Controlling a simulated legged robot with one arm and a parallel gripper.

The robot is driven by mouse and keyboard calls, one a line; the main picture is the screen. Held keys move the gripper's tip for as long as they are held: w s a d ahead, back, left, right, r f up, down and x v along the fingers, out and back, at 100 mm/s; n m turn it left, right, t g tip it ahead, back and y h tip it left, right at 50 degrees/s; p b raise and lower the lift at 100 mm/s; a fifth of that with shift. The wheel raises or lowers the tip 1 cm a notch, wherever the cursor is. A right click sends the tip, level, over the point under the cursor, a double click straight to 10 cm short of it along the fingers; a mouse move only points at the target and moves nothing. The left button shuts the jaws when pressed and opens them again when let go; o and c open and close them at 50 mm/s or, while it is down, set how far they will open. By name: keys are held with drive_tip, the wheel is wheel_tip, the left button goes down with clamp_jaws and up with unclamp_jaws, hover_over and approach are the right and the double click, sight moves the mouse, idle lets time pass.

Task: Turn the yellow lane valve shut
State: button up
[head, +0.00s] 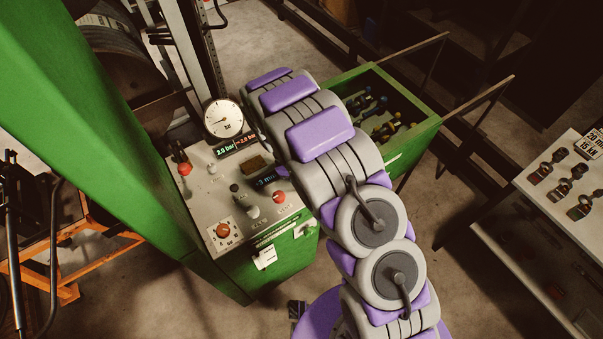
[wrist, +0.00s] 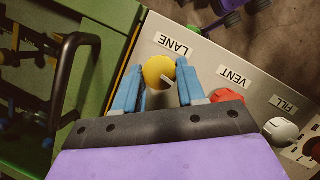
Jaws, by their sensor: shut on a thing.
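The yellow lane valve (wrist: 156,70) is a round knob beside the LANE label (wrist: 174,43) in the wrist view. Its pale pointer mark slants toward the lower right of the picture. My gripper (wrist: 159,80) has one blue finger on each side of the knob and is shut on it. In the head view my own arm covers the gripper and the yellow valve.
A red VENT knob (wrist: 227,96) sits close to the right finger, and a white FILL knob (wrist: 280,130) lies beyond. A black bar handle (wrist: 72,75) stands at left. The head view shows a gauge (head: 223,118) and a green bin (head: 430,125) of fittings.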

drive_tip(key=shift+r+n+t+p, duration=0.15)
drive_tip(key=shift+n+t+p, duration=0.25)
drive_tip(key=shift+n+p, duration=0.3)
drive_tip(key=shift+a+n, duration=0.1)
drive_tip(key=shift+n, duration=0.2)
drive_tip(key=o, duration=1)
drive_tip(key=shift+o, duration=0.2)
drive_tip(key=v, duration=1.7)
drive_tip(key=shift+a, duration=0.25)
